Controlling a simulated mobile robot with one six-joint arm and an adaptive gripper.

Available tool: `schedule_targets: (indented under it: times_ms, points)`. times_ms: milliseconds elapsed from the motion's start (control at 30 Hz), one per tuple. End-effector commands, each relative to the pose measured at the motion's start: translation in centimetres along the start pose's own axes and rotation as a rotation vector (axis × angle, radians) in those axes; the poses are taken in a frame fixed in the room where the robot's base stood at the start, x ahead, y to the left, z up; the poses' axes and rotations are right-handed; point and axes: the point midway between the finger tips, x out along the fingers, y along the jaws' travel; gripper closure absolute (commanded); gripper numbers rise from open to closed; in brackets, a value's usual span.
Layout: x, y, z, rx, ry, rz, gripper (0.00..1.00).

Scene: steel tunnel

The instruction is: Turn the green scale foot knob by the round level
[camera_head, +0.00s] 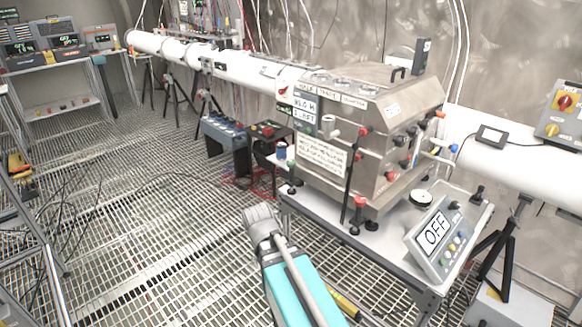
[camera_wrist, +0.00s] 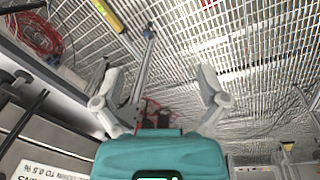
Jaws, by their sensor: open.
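My gripper (camera_wrist: 159,75) shows in the wrist view with its two pale fingers spread wide apart. Nothing is between them; only floor grating and some background clutter show behind. In the head view a grey scale-like unit with an "OFF" display (camera_head: 435,236) stands on the right end of the steel table (camera_head: 302,208). A small round white piece with a black rim (camera_head: 421,197) lies behind it; I cannot tell if it is the round level. I cannot make out a green foot knob in either view. My teal arm rises in front of the table in the head view.
A large steel chamber (camera_head: 350,110) with red knobs fills much of the table. A white pipe (camera_head: 245,68) runs along the wall. A black tripod (camera_head: 507,250) stands at the right. Open grating floor (camera_head: 140,220) lies left of my arm.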

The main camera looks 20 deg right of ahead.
Motion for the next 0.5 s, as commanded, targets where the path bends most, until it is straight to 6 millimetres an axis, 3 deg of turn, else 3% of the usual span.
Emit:
schedule_targets:
  times_ms: [200,500]
  points:
    - [2.5,3.2,-6.3,0.214,0.135,0.210,0.07]
    - [3.2,8.0,-16.2,0.519,0.477,0.490,0.07]
